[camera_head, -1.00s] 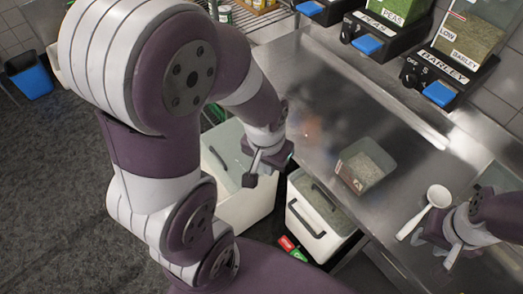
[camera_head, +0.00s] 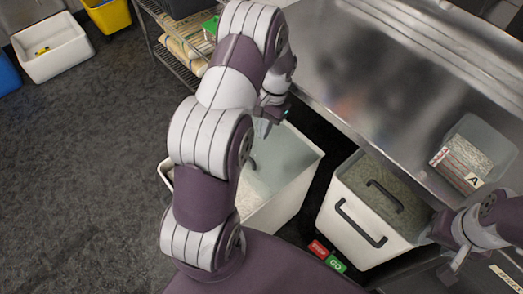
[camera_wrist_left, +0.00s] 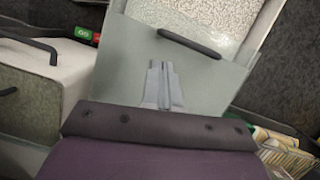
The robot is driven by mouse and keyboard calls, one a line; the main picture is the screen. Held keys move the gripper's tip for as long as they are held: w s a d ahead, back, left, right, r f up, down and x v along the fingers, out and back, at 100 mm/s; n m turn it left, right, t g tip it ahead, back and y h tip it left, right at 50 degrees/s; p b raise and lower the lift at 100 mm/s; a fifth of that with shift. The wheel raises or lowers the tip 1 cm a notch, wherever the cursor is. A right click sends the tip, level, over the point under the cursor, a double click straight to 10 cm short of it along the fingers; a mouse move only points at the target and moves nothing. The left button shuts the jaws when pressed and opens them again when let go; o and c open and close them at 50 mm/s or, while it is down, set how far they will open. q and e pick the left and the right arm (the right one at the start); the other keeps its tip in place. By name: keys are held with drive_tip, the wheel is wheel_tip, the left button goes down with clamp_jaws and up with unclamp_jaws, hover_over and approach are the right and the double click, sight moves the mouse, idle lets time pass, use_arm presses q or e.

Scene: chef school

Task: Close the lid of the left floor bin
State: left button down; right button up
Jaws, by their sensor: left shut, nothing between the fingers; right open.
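The left floor bin (camera_head: 297,203) is white and stands left of a second white bin, partly behind my left arm. A pale translucent lid panel (camera_head: 290,152) with a dark handle shows at its top; grainy white contents show beside the panel. How far the lid is closed is unclear. The left wrist view shows the lid panel (camera_wrist_left: 215,78) and its handle (camera_wrist_left: 190,43) in front of the fingers. My left gripper (camera_head: 266,122) is shut and empty over the bin's far side; contact is unclear. My right gripper (camera_head: 480,258) is open at the right edge, partly hidden.
The second bin (camera_head: 340,222), with handled lid and grain, stands to the right. A steel counter (camera_head: 350,75) runs behind, carrying a clear container (camera_head: 475,150). A wire shelf (camera_head: 180,50) stands at the back.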

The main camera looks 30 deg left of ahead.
use_arm(q)
hover_over(259, 163)
wheel_tip(259, 163, down, 8)
drive_tip(key=shift+w+f+b, duration=0.15)
drive_tip(key=shift+f+b, duration=0.1)
drive_tip(key=shift+b, duration=0.05)
use_arm(e)
drive_tip(key=shift+w+f, duration=0.2)
drive_tip(key=shift+f, duration=0.15)
